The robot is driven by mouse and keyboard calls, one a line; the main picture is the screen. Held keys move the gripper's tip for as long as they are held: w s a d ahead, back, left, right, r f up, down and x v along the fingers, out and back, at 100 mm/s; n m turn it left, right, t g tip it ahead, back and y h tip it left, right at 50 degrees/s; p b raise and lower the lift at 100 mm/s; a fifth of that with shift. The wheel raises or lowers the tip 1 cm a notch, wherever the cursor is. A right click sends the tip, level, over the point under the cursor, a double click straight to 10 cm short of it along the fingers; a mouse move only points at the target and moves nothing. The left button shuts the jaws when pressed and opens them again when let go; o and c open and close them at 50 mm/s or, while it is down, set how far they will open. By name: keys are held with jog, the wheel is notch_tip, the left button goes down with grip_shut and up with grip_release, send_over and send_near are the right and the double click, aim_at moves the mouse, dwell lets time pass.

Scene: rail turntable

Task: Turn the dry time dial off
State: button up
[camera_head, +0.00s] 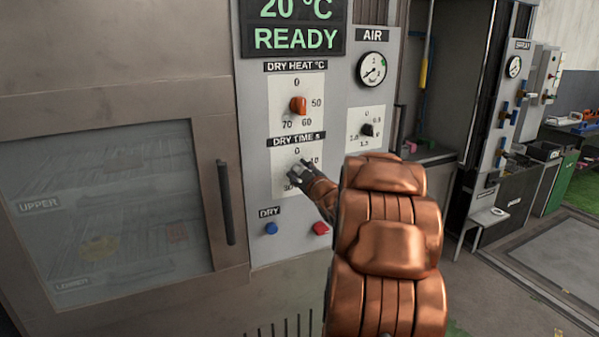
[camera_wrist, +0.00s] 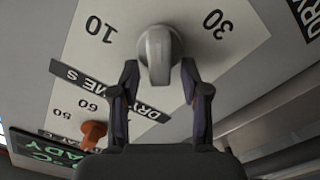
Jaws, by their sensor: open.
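The dry time dial (camera_wrist: 158,52) is a grey knob on a white scale plate. In the wrist view it stands between the two fingertips of my open gripper (camera_wrist: 160,72), with small gaps at both sides. The numbers 10 and 30 show on either side of it; the 0 is hidden there. In the head view my gripper (camera_head: 301,172) is at the dial, below the DRY TIME label, and covers most of it. The 0 shows above it. I cannot tell for sure which mark the dial points to.
The orange dry heat dial (camera_head: 298,105) is just above, also in the wrist view (camera_wrist: 92,132). A blue button (camera_head: 271,228) and a red button (camera_head: 320,228) sit below. A black air knob (camera_head: 368,130) is to the right. The display (camera_head: 295,27) reads 20 °C READY.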

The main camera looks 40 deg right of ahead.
grip_shut()
dwell(0.3)
